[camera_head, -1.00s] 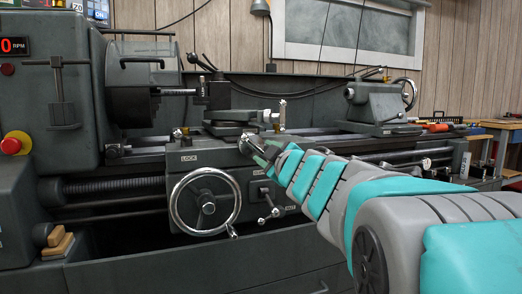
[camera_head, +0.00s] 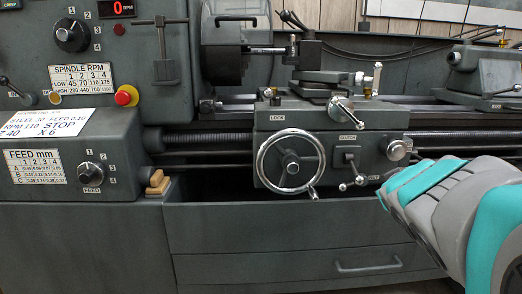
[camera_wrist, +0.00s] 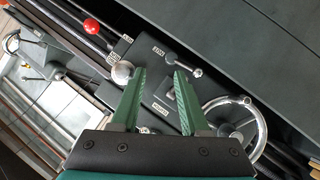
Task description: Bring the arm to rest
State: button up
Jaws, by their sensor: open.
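My gripper (camera_wrist: 158,90) shows in the wrist view with its two green fingers spread apart and nothing between them. Beyond the fingertips is the dark lathe carriage (camera_wrist: 163,68), with a round silver knob (camera_wrist: 122,72) near the left finger. In the head view my teal and grey arm reaches in from the lower right, its far end beside the carriage (camera_head: 316,118). The fingers cannot be made out in that view.
A chrome handwheel (camera_head: 291,163) and a lever (camera_head: 351,170) stick out of the lathe front near my arm. Drawers (camera_head: 300,235) lie below. The tailstock (camera_head: 485,72) is at the right, and a red stop button (camera_head: 127,95) at the left.

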jog(key=s+a+f+m+g+y, duration=0.1)
jog(key=s+a+f+m+g, duration=0.15)
jog(key=s+f+g, duration=0.7)
jog(key=s+a+f+g+y, duration=0.1)
jog(key=s+a+f, duration=0.2)
jog(key=s, duration=0.4)
jog(key=s+a+f+g+y+p, duration=0.1)
jog(key=s+a+f, duration=0.3)
jog(key=s, duration=0.4)
jog(key=s+a+f+g+y, duration=0.1)
jog(key=s+a+f, duration=0.3)
jog(key=s, duration=0.4)
jog(key=shift+a+f+g+y+p, duration=0.15)
jog(key=shift+a+g+y+p, duration=0.25)
jog(key=shift+g, duration=0.25)
